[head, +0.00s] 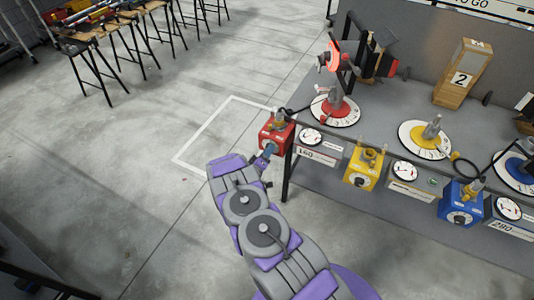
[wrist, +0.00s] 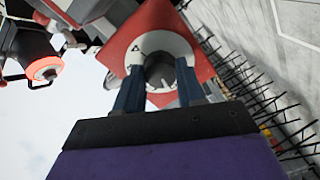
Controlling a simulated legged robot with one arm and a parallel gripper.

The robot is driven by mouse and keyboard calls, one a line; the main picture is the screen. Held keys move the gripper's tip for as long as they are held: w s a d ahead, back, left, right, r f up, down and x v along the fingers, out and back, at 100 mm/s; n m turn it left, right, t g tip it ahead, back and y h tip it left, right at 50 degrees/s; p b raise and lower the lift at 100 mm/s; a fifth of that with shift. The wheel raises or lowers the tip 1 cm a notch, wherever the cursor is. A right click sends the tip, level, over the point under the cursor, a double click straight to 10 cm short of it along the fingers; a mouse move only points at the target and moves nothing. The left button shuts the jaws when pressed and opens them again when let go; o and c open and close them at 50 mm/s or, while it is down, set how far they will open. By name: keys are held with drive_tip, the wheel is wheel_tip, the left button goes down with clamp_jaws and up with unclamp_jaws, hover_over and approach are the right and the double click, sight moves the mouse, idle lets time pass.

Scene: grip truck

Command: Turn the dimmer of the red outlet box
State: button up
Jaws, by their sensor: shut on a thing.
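The red outlet box (head: 278,135) sits at the left front corner of the grey workbench. In the wrist view, its red face (wrist: 122,42) fills the upper middle, with a white dial ring around a dark round dimmer knob (wrist: 161,72). My gripper (head: 265,157) reaches up to the front of the box. In the wrist view, my gripper's two blue-grey fingers (wrist: 160,88) stand on either side of the knob and are shut on it. The lower part of the knob and ring is partly hidden by the fingers.
A yellow box (head: 365,166) and a blue box (head: 462,207) sit farther right along the bench's front edge, with gauges between them. A lamp on a red dial (head: 338,112) stands behind the red box.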

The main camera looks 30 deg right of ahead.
drive_tip(key=shift+w+a+n, duration=0.1)
drive_tip(key=shift+a+n, duration=0.1)
drive_tip(key=shift+n, duration=0.4)
drive_tip(key=o, duration=0.9)
drive_tip(key=shift+w+f, duration=0.1)
drive_tip(key=shift+o, duration=0.7)
drive_tip(key=p+v, duration=0.2)
drive_tip(key=v, duration=1.5)
drive_tip(key=shift+a, duration=0.25)
